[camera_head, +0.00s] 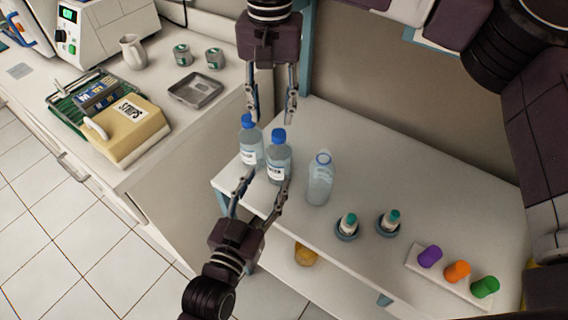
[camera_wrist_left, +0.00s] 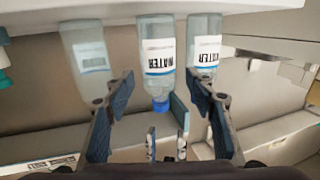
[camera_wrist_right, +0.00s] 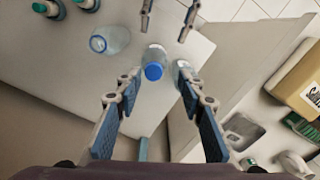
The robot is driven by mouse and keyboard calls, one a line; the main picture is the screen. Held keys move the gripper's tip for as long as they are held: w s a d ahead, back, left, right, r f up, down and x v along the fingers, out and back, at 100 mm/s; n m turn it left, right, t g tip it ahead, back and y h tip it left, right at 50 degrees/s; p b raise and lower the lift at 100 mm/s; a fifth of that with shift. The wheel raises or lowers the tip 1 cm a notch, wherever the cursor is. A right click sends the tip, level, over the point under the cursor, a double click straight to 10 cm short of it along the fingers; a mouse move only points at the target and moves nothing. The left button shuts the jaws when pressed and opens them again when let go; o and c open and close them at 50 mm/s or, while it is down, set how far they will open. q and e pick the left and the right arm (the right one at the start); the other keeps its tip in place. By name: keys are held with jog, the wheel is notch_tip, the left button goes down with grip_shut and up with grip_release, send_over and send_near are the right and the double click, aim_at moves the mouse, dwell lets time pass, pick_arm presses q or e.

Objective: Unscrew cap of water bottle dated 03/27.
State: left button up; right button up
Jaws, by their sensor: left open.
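Two water bottles with blue caps stand upright side by side on the white table: the left bottle (camera_head: 251,152) and the middle bottle (camera_head: 279,165). A third clear bottle (camera_head: 320,180) stands to their right; its top shows a blue ring without a solid blue cap. Dates on the labels are unreadable. My left gripper (camera_head: 266,184) is open, its fingers spread on both sides of the middle bottle. My right gripper (camera_head: 271,117) is open and empty, pointing down above the middle bottle. The middle bottle's blue cap (camera_wrist_right: 153,71) shows between and beyond its fingers in the right wrist view.
Two small green-capped bottles in dark holders (camera_head: 347,226) (camera_head: 389,223) stand right of the bottles. Purple, orange and green cylinders sit on a white tray (camera_head: 417,262). A counter at left holds a metal tray (camera_head: 196,90) and a yellow box (camera_head: 126,140).

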aim_at(275, 167)
pick_arm(q)
jog(key=shift+w+d+f, duration=0.2)
jog(key=shift+w+d, duration=0.1)
pick_arm(e)
jog(key=shift+w+d+r+m, duration=0.4)
jog(key=shift+w+d+r, duration=0.25)
jog(key=shift+r, duration=0.1)
pick_arm(q)
jog(key=shift+w+d+r, duration=0.1)
jog(key=shift+w+r, duration=0.05)
jog(key=shift+w, duration=0.1)
pick_arm(e)
jog(key=shift+r, duration=0.1)
pick_arm(q)
jog(key=x, duration=0.7)
jog(key=shift+r, duration=0.1)
pick_arm(e)
jog(key=shift+s+a, duration=0.1)
pick_arm(q)
jog(key=shift+c, duration=0.6)
grip_shut()
